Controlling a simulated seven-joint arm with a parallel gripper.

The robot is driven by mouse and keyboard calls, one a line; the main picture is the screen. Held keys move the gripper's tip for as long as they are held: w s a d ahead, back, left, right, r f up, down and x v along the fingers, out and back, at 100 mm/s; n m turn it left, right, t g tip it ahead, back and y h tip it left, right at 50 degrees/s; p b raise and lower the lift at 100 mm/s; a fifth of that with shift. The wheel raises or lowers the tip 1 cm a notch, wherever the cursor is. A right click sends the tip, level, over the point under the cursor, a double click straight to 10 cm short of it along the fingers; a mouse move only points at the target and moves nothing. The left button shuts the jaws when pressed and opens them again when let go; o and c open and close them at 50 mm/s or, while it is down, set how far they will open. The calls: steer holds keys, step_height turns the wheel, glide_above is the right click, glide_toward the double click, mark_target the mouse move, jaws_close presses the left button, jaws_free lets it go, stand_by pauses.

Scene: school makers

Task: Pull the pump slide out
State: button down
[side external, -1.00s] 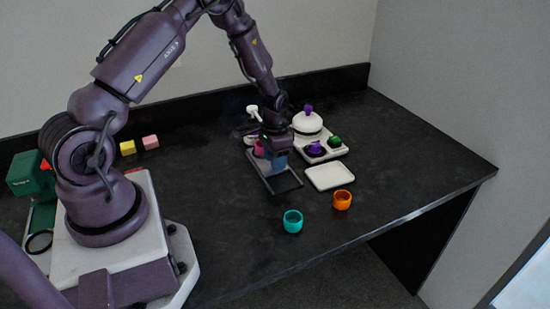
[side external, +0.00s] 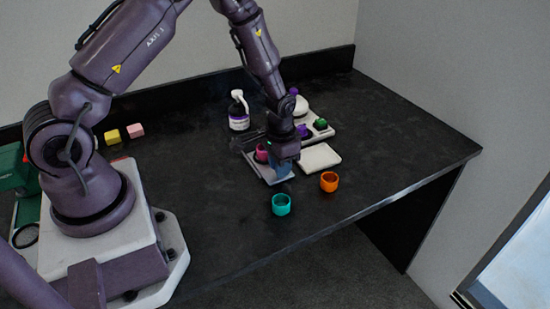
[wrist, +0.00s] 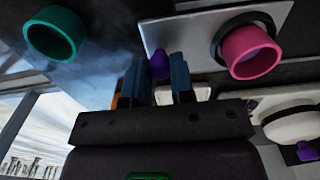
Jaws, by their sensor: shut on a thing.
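The pump slide is a flat grey plate (side external: 262,173) lying in a dark frame on the table, with a pink cup (side external: 261,152) standing in it. In the wrist view the plate (wrist: 205,40) shows with the pink ring-like cup (wrist: 250,52) and a purple knob (wrist: 160,64). My gripper (side external: 282,171) is at the plate's front end, its blue fingers (wrist: 158,78) shut on the purple knob. The knob is hidden in the side view.
A teal cup (side external: 281,205) and an orange cup (side external: 329,182) stand in front. A white tray (side external: 320,157) is to the right; a white holder with a green item (side external: 320,124) is behind. Yellow (side external: 112,137) and pink (side external: 135,130) blocks sit far left. The right tabletop is clear.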

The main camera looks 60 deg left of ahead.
steer(key=shift+d, duration=0.4)
steer(key=c, duration=1.2)
jaws_free()
steer(key=shift+o, duration=1.1)
steer(key=shift+a, duration=0.1)
step_height(320, 180, up, 13)
steer(key=s+d+r+t, duration=0.2)
steer(key=s+d+r, duration=0.1)
steer(key=s+r, duration=0.6)
steer(key=s+d+r+t, duration=0.3)
steer(key=s+r, duration=0.6)
steer(key=r, duration=0.1)
steer(key=shift+s+d+r+t, duration=0.2)
steer(key=shift+d+r+t, duration=0.05)
steer(key=shift+r+t, duration=0.05)
